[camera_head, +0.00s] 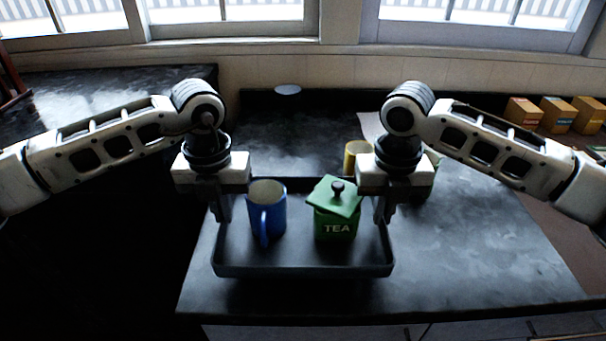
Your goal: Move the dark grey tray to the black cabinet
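The dark grey tray (305,271) is in the middle of the head view, over the near part of the dark countertop. A blue mug (267,214) stands in its left half. A green tin marked TEA (336,222) stands in its right half, its lid sitting askew. My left gripper (222,208) points down at the tray's left side wall. My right gripper (384,210) points down at its right side wall. The fingers are dark against the tray, so their grip on the rim is unclear. I cannot tell whether the tray touches the countertop.
The dark countertop (480,255) is clear to the right of the tray. A yellow container (355,152) and a partly hidden green one stand behind my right gripper. Several small boxes (557,115) stand at the far right. Another dark surface (110,88) lies at the back left.

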